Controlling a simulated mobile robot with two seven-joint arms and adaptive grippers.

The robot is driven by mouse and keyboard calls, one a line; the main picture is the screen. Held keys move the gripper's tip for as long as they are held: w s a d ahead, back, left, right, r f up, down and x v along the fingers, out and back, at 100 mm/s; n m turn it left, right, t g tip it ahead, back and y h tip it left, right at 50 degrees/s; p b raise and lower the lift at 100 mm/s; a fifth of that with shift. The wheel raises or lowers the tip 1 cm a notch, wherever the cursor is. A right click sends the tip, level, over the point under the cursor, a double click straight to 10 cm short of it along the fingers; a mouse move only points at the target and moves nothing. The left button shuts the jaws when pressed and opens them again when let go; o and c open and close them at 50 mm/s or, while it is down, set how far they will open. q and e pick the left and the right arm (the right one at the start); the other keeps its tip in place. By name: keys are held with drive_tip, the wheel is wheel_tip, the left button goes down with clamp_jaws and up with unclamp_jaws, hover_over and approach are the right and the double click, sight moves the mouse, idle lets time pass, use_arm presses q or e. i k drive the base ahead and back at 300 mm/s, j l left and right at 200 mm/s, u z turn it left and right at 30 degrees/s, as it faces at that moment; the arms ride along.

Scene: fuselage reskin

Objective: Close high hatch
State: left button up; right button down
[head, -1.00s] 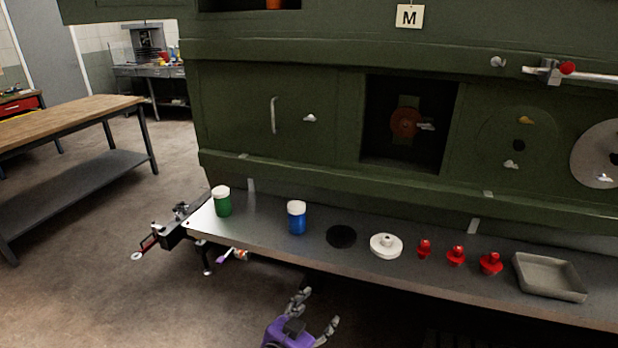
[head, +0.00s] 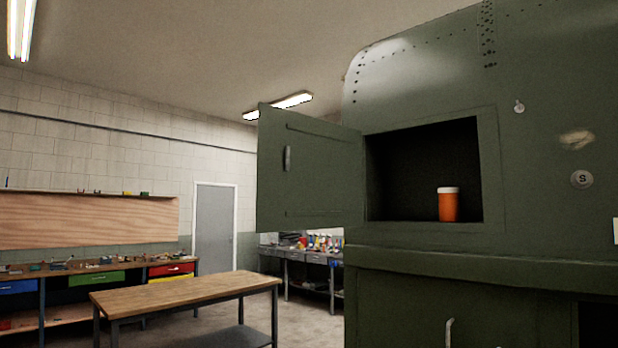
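The opening (head: 410,175) is a dark rectangular compartment in the upper green fuselage. An orange jar with a white lid (head: 447,205) stands upright inside it, toward the right. Neither of my grippers shows in the head view now.
A wooden-topped table (head: 185,290) stands at the lower left. A long workbench (head: 95,268) with coloured drawers runs along the left wall. Floor shows between the table and the fuselage. A lower panel handle (head: 449,331) sits below the opening.

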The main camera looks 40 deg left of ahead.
sight(322, 188)
drive_tip(key=i+j+z, duration=0.2)
drive_tip(key=j, duration=0.85)
drive_tip(key=i+j+z, duration=0.15)
drive_tip(key=j, duration=0.95)
drive_tip(key=j+z, duration=0.2)
drive_tip(key=j, duration=0.9)
drive_tip(key=i, duration=0.05)
